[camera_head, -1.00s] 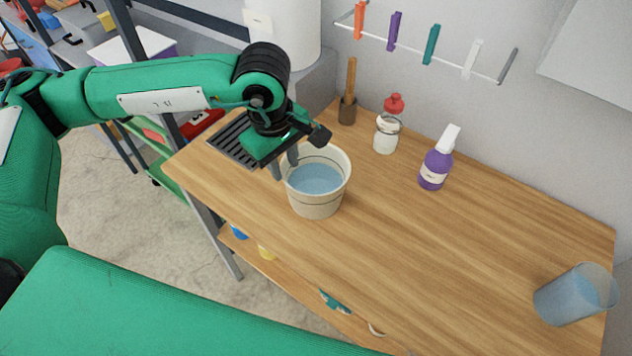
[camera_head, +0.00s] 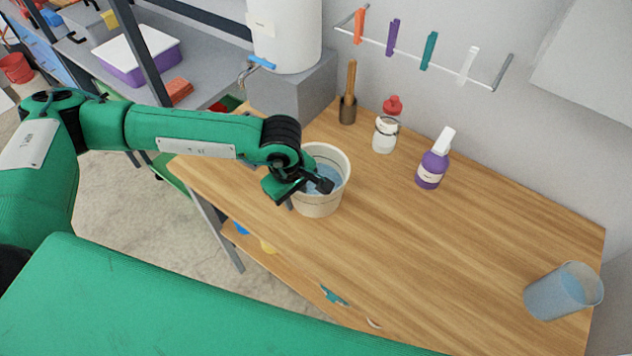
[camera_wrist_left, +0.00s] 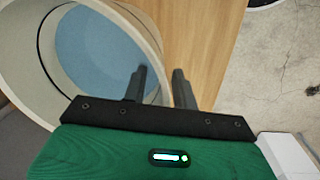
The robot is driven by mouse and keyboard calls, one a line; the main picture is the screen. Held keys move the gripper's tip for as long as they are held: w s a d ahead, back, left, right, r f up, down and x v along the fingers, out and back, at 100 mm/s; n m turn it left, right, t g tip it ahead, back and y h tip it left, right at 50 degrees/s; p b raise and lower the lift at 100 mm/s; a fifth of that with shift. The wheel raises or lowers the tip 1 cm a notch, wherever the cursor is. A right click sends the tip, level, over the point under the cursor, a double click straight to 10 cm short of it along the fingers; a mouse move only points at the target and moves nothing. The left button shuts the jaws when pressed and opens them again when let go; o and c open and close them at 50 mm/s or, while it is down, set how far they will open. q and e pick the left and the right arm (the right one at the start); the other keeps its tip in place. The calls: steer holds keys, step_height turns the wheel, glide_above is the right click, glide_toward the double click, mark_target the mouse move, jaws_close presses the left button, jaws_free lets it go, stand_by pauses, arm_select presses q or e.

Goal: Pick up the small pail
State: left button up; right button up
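The small pail (camera_head: 336,197) is cream-coloured with dark bands and stands upright on the wooden table, with blue water inside. My left gripper (camera_head: 293,196) is at the pail's near-left rim, its hand partly covering the opening. In the left wrist view, the gripper (camera_wrist_left: 160,82) is open, with one finger over the inside of the pail (camera_wrist_left: 133,28) and the other outside, the rim wall between them. I cannot tell whether either finger touches the wall. My right gripper is not in view.
On the wooden table (camera_head: 450,240) stand a purple spray bottle (camera_head: 431,171), a red-topped jar (camera_head: 384,136), a brush holder (camera_head: 348,110) and a translucent bluish cup (camera_head: 560,292). A white tank (camera_head: 287,40) with a tap is behind. The middle of the table is clear.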

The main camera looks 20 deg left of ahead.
arm_select(q)
jaws_close()
steer(key=shift+r, duration=0.1)
stand_by(1.2)
